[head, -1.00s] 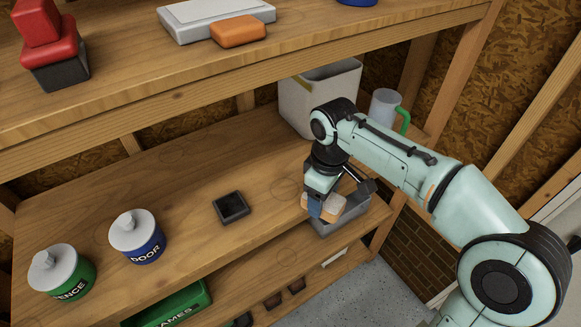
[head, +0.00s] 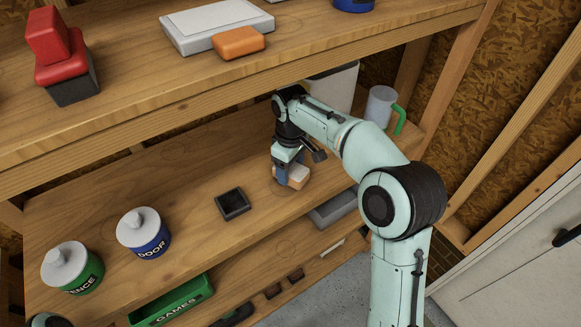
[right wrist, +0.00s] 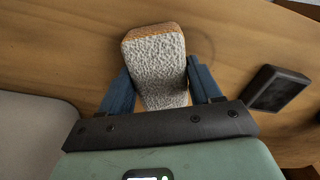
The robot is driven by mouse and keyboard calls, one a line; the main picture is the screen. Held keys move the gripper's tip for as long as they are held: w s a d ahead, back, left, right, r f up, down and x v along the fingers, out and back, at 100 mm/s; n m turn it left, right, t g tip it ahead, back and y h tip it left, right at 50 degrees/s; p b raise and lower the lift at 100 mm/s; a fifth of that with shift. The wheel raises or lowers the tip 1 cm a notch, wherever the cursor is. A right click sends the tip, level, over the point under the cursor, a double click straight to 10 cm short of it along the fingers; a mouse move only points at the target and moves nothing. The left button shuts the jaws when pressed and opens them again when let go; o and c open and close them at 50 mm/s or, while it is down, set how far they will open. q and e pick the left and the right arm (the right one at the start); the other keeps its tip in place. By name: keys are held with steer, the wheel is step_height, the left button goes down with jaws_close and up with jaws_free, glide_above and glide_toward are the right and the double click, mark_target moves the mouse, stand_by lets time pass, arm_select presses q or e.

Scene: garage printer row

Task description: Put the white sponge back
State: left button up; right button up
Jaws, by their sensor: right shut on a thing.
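The white sponge (head: 299,173), pale and rough with an orange-tan edge, is between the fingers of my right gripper (head: 289,178), over the right part of the middle shelf. In the right wrist view the sponge (right wrist: 158,66) stands out past the two blue fingers, which press on its sides. I cannot tell whether it touches the shelf. A faint ring mark shows on the wood around and beside it. My left gripper is not in view.
A small dark square tray (head: 233,204) lies left of the gripper. Two lidded pots (head: 143,232) stand at left. The upper shelf (head: 160,85) overhangs the back.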

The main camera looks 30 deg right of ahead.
steer(key=o, duration=0.9)
steer(key=shift+o, duration=0.2)
step_height(320, 180, up, 8)
steer(key=shift+f+p, duration=0.2)
steer(key=shift+p, duration=0.65)
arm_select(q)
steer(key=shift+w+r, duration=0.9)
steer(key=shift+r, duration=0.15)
